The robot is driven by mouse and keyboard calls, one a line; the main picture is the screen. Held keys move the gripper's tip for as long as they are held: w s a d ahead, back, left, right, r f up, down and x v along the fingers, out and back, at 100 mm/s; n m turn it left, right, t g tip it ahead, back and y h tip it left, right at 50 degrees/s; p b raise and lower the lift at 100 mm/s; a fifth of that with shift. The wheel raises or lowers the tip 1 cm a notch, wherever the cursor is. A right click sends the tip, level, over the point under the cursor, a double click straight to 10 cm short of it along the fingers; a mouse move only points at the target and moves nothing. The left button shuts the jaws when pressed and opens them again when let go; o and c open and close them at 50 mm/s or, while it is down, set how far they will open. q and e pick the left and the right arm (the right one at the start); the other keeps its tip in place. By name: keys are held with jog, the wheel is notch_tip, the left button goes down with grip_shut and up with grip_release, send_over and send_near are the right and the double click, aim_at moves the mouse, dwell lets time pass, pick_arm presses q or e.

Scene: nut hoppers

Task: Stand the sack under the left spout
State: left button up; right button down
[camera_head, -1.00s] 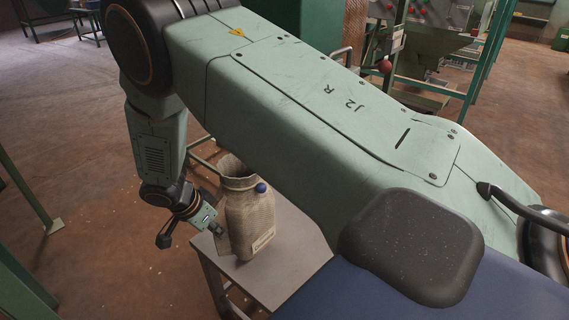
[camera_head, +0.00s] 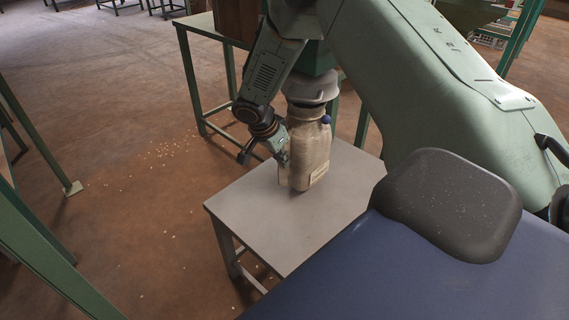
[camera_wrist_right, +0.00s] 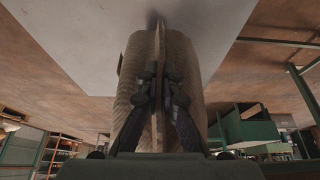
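The woven tan sack (camera_head: 310,152) is upright at the back of the grey table (camera_head: 290,228), with its mouth close below a pale round spout (camera_head: 312,88). I cannot tell whether its base touches the tabletop. A blue knob (camera_head: 326,119) shows near its top. My right gripper (camera_head: 283,157) is at the sack's left side. In the right wrist view the sack (camera_wrist_right: 190,65) fills the middle, and the right gripper (camera_wrist_right: 157,88) is shut on a thin upright fold of it. My left gripper is not in view.
A green-framed stand (camera_head: 190,75) is behind the table. Green posts (camera_head: 45,255) are at the left edge. Pale bits (camera_head: 172,150) lie scattered on the brown floor. The front of the tabletop is clear.

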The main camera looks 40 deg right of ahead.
aim_at(287, 171)
jog(key=b+x, duration=0.2)
jog(key=x, duration=0.1)
jog(key=shift+f, duration=0.4)
jog(key=shift+r, duration=0.1)
jog(key=c, duration=2)
grip_release()
jog(key=o, duration=0.5)
